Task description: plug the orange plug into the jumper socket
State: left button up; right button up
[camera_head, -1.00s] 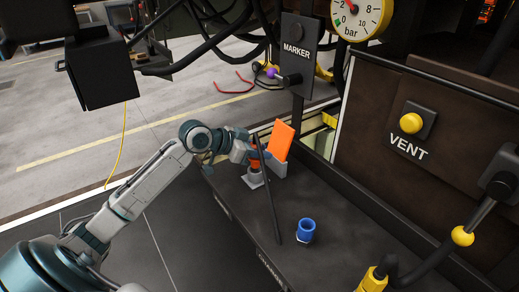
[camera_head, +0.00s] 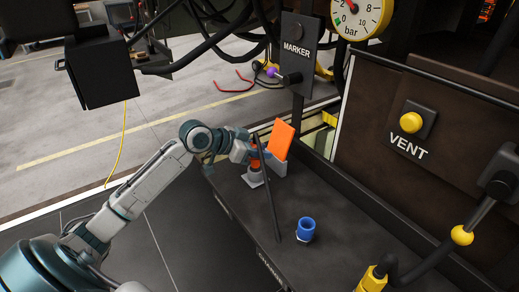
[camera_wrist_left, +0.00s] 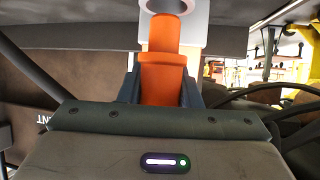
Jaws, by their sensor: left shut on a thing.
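The orange plug (camera_wrist_left: 165,70) is between the fingers of my left gripper (camera_wrist_left: 162,90) in the left wrist view. Its far end meets a pale grey ring (camera_wrist_left: 168,5) cut off by the top edge; I cannot tell how deep it sits. In the head view my left gripper (camera_head: 256,155) is shut on the plug (camera_head: 255,165), above a small grey base (camera_head: 253,180) on the dark bench. An orange slanted plate (camera_head: 281,140) stands just right of it. I cannot make out for sure which part is the jumper socket. My right gripper is not in view.
A blue cylinder (camera_head: 306,229) stands on the bench (camera_head: 245,208). The MARKER panel (camera_head: 298,55) is behind, with the VENT button (camera_head: 411,123) and a lever with a yellow collar (camera_head: 462,235) at right. Black cables hang above.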

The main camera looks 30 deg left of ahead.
aim_at(255, 159)
pick_arm(q)
jog(key=shift+f+b, duration=1.1)
jog(key=shift+f, duration=0.85)
jog(key=o, duration=1.2)
jog(key=shift+c, duration=0.2)
jog(key=shift+r, duration=0.1)
jog(key=shift+s, duration=0.1)
jog(key=shift+s+a+r+p, duration=0.35)
jog(key=shift+s+a+p, duration=0.05)
jog(key=shift+p, duration=0.05)
jog(key=p+v, duration=0.9)
jog(key=shift+s, duration=0.15)
